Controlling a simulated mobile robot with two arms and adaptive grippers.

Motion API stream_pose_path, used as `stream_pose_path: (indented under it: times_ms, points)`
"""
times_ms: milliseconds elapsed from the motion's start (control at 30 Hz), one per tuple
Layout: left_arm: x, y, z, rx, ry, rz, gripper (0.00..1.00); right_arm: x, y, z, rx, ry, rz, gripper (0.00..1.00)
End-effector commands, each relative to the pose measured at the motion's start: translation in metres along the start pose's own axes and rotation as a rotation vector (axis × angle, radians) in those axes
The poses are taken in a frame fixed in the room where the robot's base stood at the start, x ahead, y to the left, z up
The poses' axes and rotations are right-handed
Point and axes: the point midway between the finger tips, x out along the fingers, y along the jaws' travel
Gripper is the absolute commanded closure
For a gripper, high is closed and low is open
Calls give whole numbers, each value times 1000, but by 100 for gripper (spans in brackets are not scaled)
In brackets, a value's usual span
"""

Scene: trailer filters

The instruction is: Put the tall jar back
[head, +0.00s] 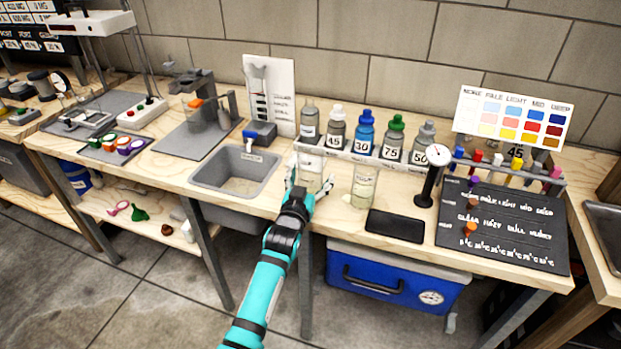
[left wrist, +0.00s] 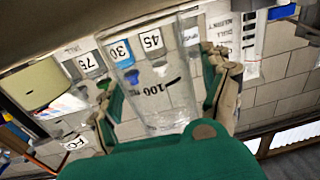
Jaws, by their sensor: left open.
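A tall clear jar (head: 311,168) stands upright on the wooden bench, in front of the bottle rack. In the left wrist view the clear jar (left wrist: 160,90) fills the middle and bears a 100 mark. My left gripper (head: 309,182) is at the jar, with one finger on each side, and its jaws are open. In the left wrist view the left gripper (left wrist: 163,88) has the jar between its fingers; contact cannot be told. A second clear jar (head: 364,185) with pale contents stands to the right. My right gripper is not in view.
A rack (head: 350,156) of numbered bottles stands behind the jars. A grey sink (head: 235,170) is to the left. A dark flat pad (head: 397,225), a black stand (head: 430,178) with a dial and a black chart board (head: 500,225) lie to the right.

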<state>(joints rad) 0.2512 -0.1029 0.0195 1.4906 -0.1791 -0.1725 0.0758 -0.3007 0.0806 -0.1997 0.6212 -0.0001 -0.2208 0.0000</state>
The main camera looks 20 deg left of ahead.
Motion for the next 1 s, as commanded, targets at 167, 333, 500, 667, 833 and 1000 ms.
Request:
stream_pose_path:
  times_ms: [167,333,500,667,833,1000]
  points:
    - [-8,0,-2,0,-1,0,19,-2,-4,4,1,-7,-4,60]
    - [-40,0,-2,-1,-2,0,19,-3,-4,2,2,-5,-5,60]
    - [-78,0,-2,0,-2,0,19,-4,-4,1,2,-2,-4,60]
    - [-104,0,-2,0,-1,0,19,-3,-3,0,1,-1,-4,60]
    - [-118,0,-3,0,-1,0,19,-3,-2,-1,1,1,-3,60]
    - [-120,0,-4,0,1,0,19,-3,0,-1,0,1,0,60]
